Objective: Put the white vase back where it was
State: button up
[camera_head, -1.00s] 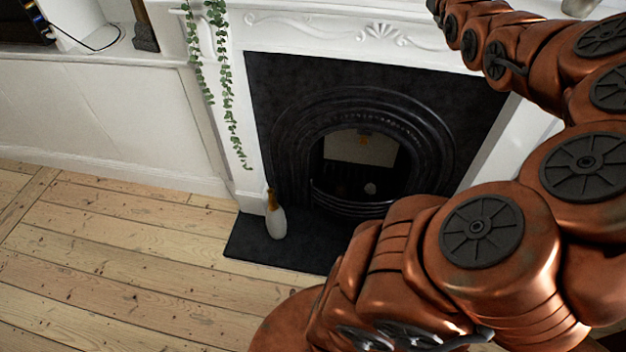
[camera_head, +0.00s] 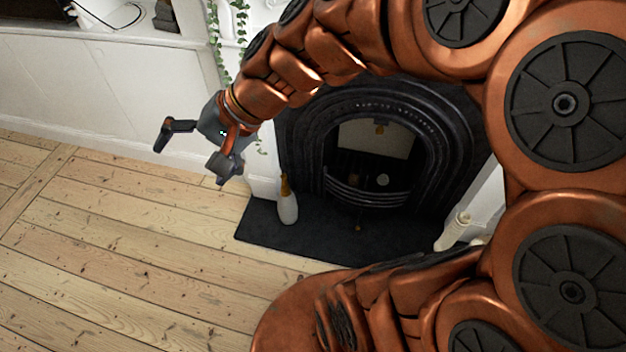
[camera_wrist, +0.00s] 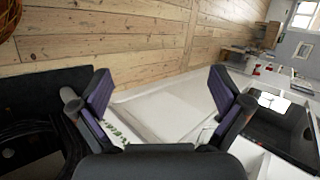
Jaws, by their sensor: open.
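A white vase (camera_head: 288,208) with a tan-orange neck stands upright on the dark hearth slab, at its left end, in the head view. My gripper (camera_head: 192,160) is open and empty, in the air up and to the left of this vase and apart from it. In the wrist view my gripper (camera_wrist: 160,95) shows its two fingers spread with nothing between them. I cannot make out the white vase in the wrist view.
The black fireplace (camera_head: 375,150) is behind the hearth (camera_head: 335,240). A pale object (camera_head: 460,228), unclear, is at the hearth's right end. Green trailing leaves (camera_head: 240,25) hang near my arm. Floorboards (camera_head: 130,250) at the left are clear. My arm hides most of the mantel.

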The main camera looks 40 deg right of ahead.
jog(key=s+d+f+n+g+h, duration=0.2)
jog(key=s+f+n+g+h, duration=0.15)
jog(key=s+f, duration=0.4)
jog(key=s+d+f+n+g+h, duration=0.1)
jog(key=s+d+n+h, duration=0.3)
jog(key=s+d, duration=0.4)
jog(key=shift+s+f+g, duration=0.3)
jog(key=shift+s+g, duration=0.55)
jog(key=shift+s, duration=0.05)
